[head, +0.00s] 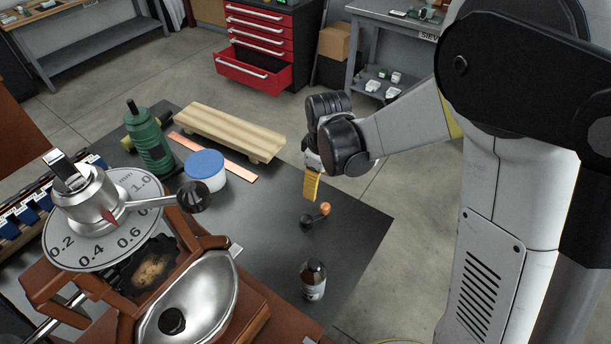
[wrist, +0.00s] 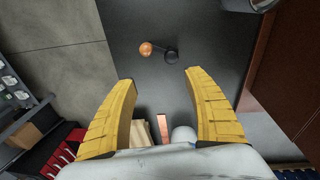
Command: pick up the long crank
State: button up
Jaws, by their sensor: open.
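A small crank (head: 315,217) with an orange-brown round knob and a dark arm and hub lies on the dark tabletop. It also shows in the wrist view (wrist: 159,52), just beyond my fingertips. It is the only loose crank I see; its length is hard to judge. My gripper (head: 312,186) is above the table, up and slightly left of the crank in the head view. In the wrist view its yellow fingers (wrist: 160,80) are wide apart with nothing between the tips. The crank appears clear of both fingers and apart from them.
Table around the crank is clear.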

aim_at(306, 218)
jog(key=a+f+n, duration=0.1)
jog(key=f, duration=0.2)
jog(key=a+f+n+g, duration=0.1)
jog(key=f, duration=0.2)
jog(key=w+a+f, duration=0.1)
jog(key=f, duration=0.1)
jog(key=shift+a+f+n, duration=0.2)
jog(key=shift+f+n, duration=0.2)
notch_tip(306, 218, down, 6)
jog(key=shift+r+b, duration=0.1)
jog(key=shift+b, duration=0.8)
jog(key=f+b, duration=0.1)
jog(key=f, duration=0.1)
jog(key=f+b, duration=0.2)
jog(key=f, duration=0.1)
jog(key=shift+s+d+f, duration=0.1)
jog(key=shift+d+f, duration=0.1)
jog(key=shift+r, duration=0.1)
grip_shut()
